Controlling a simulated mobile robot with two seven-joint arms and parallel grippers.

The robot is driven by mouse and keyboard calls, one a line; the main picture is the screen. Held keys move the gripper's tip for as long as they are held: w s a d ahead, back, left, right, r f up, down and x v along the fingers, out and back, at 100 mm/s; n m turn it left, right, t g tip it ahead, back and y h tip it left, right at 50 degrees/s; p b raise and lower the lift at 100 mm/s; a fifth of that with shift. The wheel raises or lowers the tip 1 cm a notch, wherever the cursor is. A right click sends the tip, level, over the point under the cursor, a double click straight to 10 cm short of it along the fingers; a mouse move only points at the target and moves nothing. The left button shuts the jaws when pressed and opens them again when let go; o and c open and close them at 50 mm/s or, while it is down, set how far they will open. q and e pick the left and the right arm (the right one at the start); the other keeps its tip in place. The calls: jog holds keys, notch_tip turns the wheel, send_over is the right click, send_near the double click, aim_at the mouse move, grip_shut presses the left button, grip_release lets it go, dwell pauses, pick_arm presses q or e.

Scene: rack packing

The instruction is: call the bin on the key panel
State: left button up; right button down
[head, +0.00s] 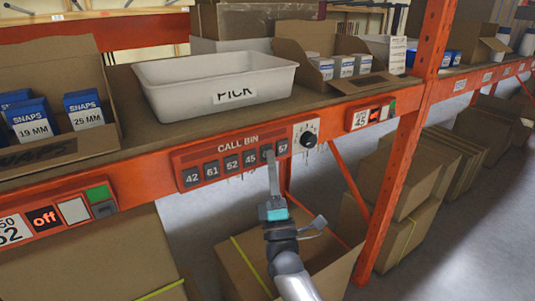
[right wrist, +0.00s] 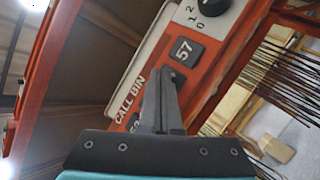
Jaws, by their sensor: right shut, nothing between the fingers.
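The red CALL BIN key panel (head: 238,148) is on the orange rack beam in the head view. Its row of dark keys reads 42 (head: 191,178), 61 (head: 211,171), 52 (head: 232,164), 45 (head: 250,159) and 57 (head: 283,147). My right gripper (head: 269,155) is shut and empty, its fingertips at the panel between keys 45 and 57, covering most of the key there. In the right wrist view the shut fingers (right wrist: 166,78) point just below key 57 (right wrist: 185,51). I cannot tell whether they touch a key. My left gripper is out of view.
A dial (head: 308,139) sits right of the keys. A white PICK bin (head: 215,83) and a carton of SNAPS boxes (head: 113,110) stand on the shelf above. An orange upright (head: 405,165) is to the right. Cartons (head: 235,262) stand below.

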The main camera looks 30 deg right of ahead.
jog(key=shift+w, duration=0.2)
jog(key=shift+s+h, duration=0.1)
jog(key=shift+h, duration=0.2)
jog(key=shift+s+p, duration=0.5)
jog(key=shift+s, duration=0.25)
jog(key=shift+s+d+p, duration=0.2)
jog(key=shift+s+p, duration=1.2)
jog(key=shift+s, duration=1.1)
